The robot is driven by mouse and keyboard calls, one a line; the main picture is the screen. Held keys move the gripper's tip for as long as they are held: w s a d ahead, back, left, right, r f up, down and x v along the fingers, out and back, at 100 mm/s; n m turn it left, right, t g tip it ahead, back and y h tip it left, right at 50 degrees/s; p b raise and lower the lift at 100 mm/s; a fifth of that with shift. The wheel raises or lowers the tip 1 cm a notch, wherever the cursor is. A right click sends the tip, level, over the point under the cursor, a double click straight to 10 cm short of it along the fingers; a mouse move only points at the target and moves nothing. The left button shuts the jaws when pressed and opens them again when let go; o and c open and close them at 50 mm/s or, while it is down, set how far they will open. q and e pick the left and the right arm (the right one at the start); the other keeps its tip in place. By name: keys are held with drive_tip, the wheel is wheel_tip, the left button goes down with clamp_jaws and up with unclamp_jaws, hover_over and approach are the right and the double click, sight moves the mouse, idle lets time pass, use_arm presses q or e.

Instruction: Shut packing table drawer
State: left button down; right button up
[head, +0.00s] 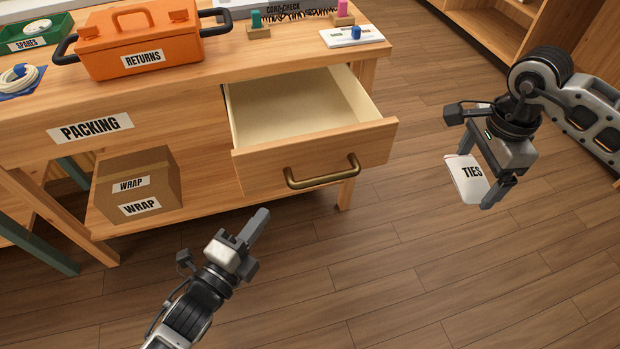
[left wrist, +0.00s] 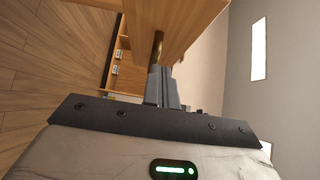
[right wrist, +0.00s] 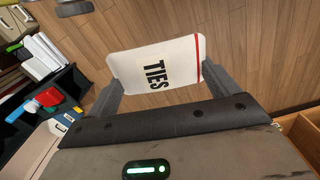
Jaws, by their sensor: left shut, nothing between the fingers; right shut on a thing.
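The packing table drawer (head: 310,150) is pulled out and looks empty inside. Its front carries a brass bar handle (head: 322,176). My left gripper (head: 262,218) is shut and empty, in front of and below the drawer, left of the handle and apart from it in the head view. In the left wrist view its closed fingers (left wrist: 162,88) point toward the drawer front (left wrist: 180,25) and the handle (left wrist: 157,48). My right gripper (head: 478,180) is shut on a white packet labelled TIES (head: 466,177), held over the floor right of the drawer. The packet also shows in the right wrist view (right wrist: 155,65).
A WRAP carton (head: 165,175) sits on the lower shelf. The floor before the drawer is clear.

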use_arm(q)
drive_tip(key=x, duration=0.6)
drive_tip(key=shift+w+a, duration=0.25)
drive_tip(key=shift+w, duration=0.3)
drive_tip(key=shift+w+a, duration=0.2)
drive_tip(key=shift+w, duration=0.35)
drive_tip(key=shift+w+a, duration=0.25)
drive_tip(key=shift+w, duration=0.4)
